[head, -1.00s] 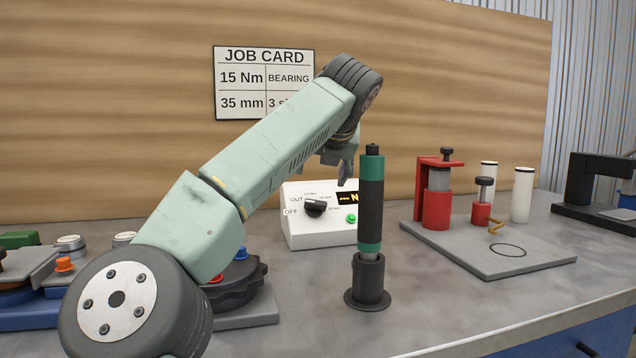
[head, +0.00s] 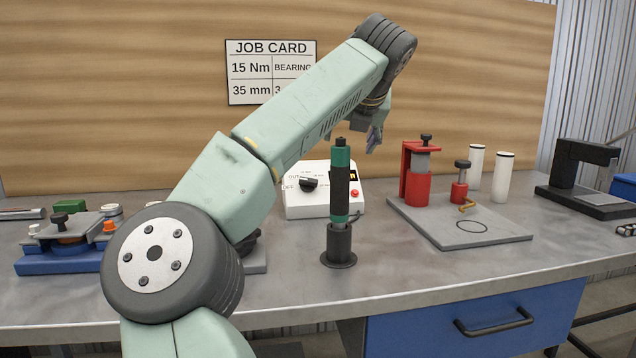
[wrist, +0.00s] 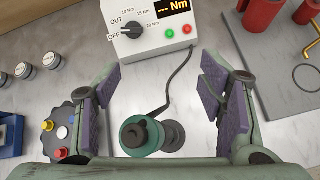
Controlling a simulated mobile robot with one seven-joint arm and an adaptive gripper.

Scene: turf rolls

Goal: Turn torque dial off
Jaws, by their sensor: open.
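The torque dial is a black knob (head: 308,185) on the white controller box (head: 320,205), with OFF, OUT and Nm marks around it. In the wrist view the dial (wrist: 132,29) is near the top, its bar slanting; I cannot tell which mark it points at. The display (wrist: 172,10) reads "--- Nm". My gripper (head: 374,140) is open and empty, above and right of the box in the head view. In the wrist view its fingers (wrist: 157,78) are spread wide, apart from the dial, with the green-and-black driver (wrist: 142,134) between and below them.
The driver (head: 340,185) stands upright in a black holder (head: 339,246) in front of the box. A cable (wrist: 177,75) runs from the box to it. A grey plate (head: 455,225) with red fixtures is at right. A blue fixture (head: 60,262) is at left.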

